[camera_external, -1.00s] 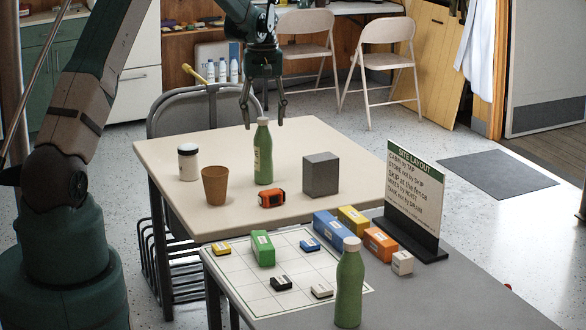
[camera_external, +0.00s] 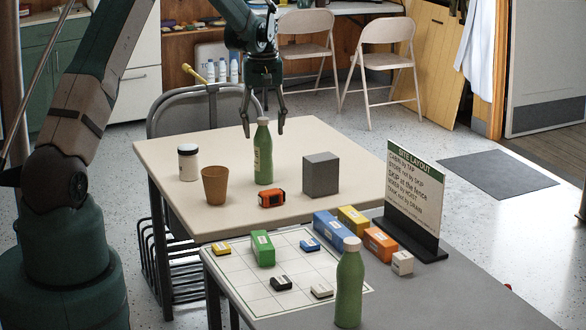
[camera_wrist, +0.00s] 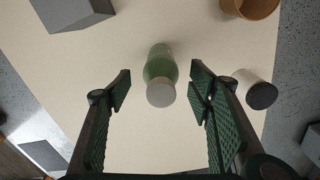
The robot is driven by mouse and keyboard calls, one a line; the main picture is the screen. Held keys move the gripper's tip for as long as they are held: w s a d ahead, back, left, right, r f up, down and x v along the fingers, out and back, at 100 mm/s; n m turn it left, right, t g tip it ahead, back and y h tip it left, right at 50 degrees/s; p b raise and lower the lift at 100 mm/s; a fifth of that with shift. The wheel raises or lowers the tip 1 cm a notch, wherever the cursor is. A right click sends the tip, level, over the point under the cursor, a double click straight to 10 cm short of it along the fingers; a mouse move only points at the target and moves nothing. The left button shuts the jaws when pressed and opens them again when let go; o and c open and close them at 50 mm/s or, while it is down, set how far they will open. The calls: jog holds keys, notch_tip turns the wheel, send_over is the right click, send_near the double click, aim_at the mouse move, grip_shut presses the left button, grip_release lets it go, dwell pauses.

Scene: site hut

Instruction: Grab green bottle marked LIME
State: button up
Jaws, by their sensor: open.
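A green bottle (camera_external: 263,158) with a pale cap and a light label stands upright on the beige table; the label's words are too small to read. A second green bottle (camera_external: 348,290) with a pale cap stands on the grey table in front, with no label showing. My gripper (camera_external: 264,133) is open, pointing down at the bottle on the beige table, its fingers around or just above the cap. In the wrist view that bottle (camera_wrist: 160,72) lies between the open fingers, apart from both.
Near the bottle on the beige table (camera_external: 170,150) are a white jar (camera_external: 188,163), a brown cup (camera_external: 215,186), an orange device (camera_external: 271,198) and a grey block (camera_external: 321,175). The grey table holds a sign (camera_external: 414,195) and several small blocks on a grid sheet.

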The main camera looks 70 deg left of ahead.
aim_at(263, 142)
jog(key=shift+a+f, duration=0.15)
jog(key=shift+f, duration=2.45)
jog(key=c, duration=0.9)
